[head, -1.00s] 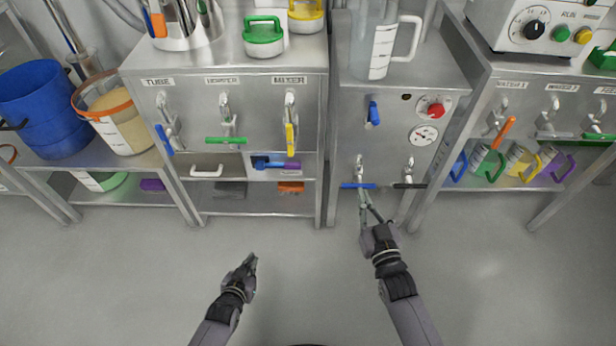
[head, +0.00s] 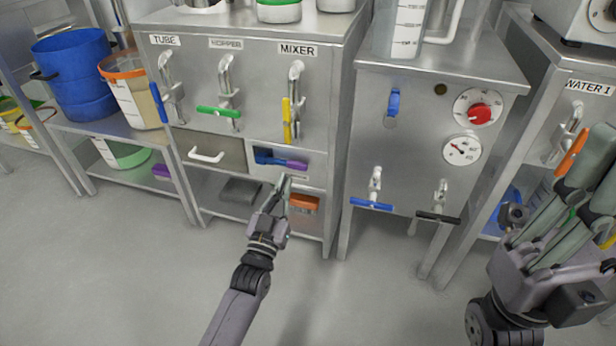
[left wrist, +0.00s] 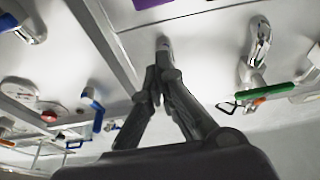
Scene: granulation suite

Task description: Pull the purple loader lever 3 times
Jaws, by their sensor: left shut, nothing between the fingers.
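I cannot single out a purple loader lever for certain. In the head view a blue and purple handled piece (head: 282,161) lies in the small compartment below the mixer tap. A purple patch also shows at the top of the left wrist view (left wrist: 150,3). My left gripper (head: 284,183) is shut and empty, just below that compartment. In the left wrist view its fingertips (left wrist: 158,72) meet in front of the steel panel, near a shiny metal part. My right gripper (head: 580,180) is large at the right edge, its fingers apart.
Green (head: 218,112) and yellow (head: 287,120) tap handles stick out above my left gripper. The right-hand cabinet has blue (head: 371,205) and black (head: 437,217) handles. An orange brush (head: 303,203) sits on the lower shelf. The floor in front (head: 130,270) is clear.

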